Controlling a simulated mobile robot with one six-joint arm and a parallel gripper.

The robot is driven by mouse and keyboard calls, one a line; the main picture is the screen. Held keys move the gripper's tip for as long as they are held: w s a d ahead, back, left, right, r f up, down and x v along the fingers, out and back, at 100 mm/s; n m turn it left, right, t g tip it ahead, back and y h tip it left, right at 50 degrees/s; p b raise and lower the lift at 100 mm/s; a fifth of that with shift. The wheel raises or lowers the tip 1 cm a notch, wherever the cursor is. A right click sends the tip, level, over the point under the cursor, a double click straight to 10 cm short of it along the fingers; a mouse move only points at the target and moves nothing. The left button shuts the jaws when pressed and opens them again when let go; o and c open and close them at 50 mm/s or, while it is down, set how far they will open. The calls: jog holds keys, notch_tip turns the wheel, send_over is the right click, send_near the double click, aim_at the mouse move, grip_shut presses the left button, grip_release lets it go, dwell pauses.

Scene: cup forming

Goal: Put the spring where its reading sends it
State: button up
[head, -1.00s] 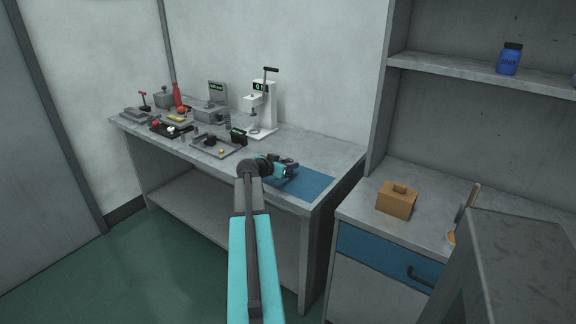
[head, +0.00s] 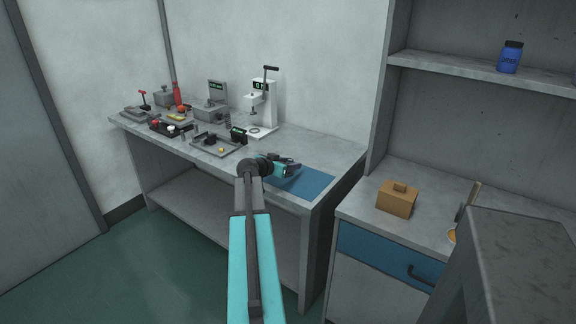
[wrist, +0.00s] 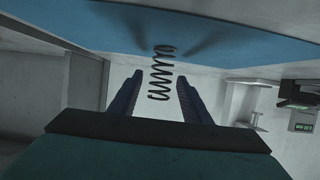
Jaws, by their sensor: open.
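The dark coil spring (wrist: 161,77) shows in the wrist view, between the two fingers of my gripper (wrist: 159,82) and against the blue mat (wrist: 215,35). The fingers are open, with a gap on each side of the spring. In the head view my gripper (head: 292,163) is low over the blue mat (head: 312,184) at the right end of the bench. I cannot make out the spring there. A white lever press with a green display (head: 258,87) stands behind the mat; its reading is too small to tell.
A grey tray (head: 228,152) with a small dark display (head: 238,134) lies left of my gripper. A dark tray (head: 160,133), a grey box (head: 207,115) and a red bottle (head: 177,95) stand further left. A brown box (head: 397,198) sits on the right counter.

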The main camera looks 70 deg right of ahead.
jog(key=shift+r, duration=0.2)
jog(key=shift+w+a, duration=0.1)
jog(key=shift+a, duration=0.3)
jog(key=b+v, duration=0.1)
jog(key=v, duration=1)
jog(key=shift+r, duration=0.2)
